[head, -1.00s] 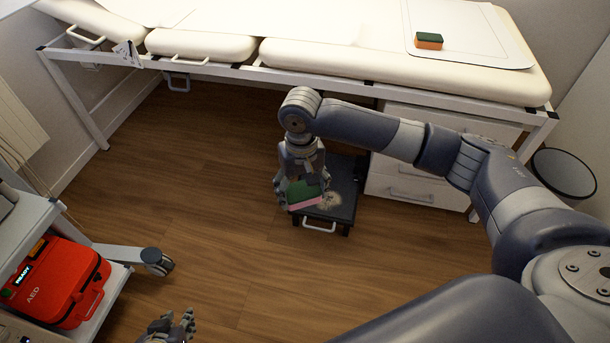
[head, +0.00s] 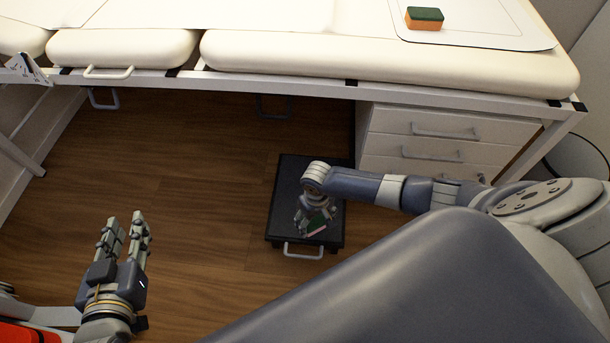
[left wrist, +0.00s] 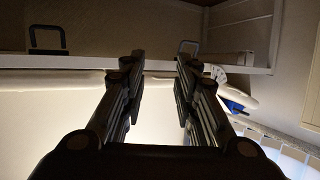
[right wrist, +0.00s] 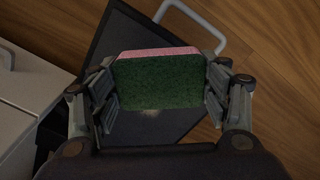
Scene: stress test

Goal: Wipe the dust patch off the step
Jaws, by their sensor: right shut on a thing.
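My right gripper (head: 316,222) is over the step, shut on a green and pink sponge (right wrist: 160,80). The sponge is held tilted in the head view; I cannot tell whether it touches the step. A small pale spot of the dust patch (right wrist: 150,113) shows at the sponge's edge in the right wrist view. The sponge and my arm hide the rest. My left gripper (head: 126,235) is open and empty above the floor at the left.
The cream couch (head: 270,60) spans the back, with a green and orange sponge (head: 424,18) on it. White drawers (head: 440,140) stand under its right end. A red case (head: 25,335) shows at the lower left. The wooden floor left of the step is clear.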

